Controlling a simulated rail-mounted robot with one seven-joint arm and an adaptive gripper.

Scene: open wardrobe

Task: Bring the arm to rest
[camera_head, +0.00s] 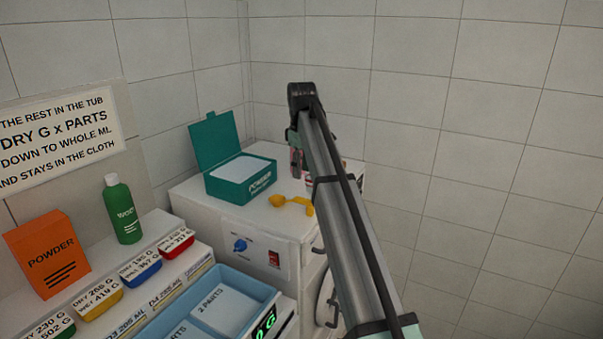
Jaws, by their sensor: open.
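My arm (345,225) rises from the bottom right to a dark joint (303,97) in front of the tiled corner, above the white machine. Beyond this joint the arm folds back behind itself, and only a small greenish and dark part shows at its left. My gripper cannot be made out; it is hidden behind the arm. Whether it is near or touching anything cannot be seen.
A teal box (240,183) with an open lid and a yellow scoop (290,204) are on the white machine (215,217). A pink-and-white thing is partly hidden behind my arm. A green bottle (124,212), orange powder box (48,255), colored tubs and blue tray (228,276) are left. Right looks clear.

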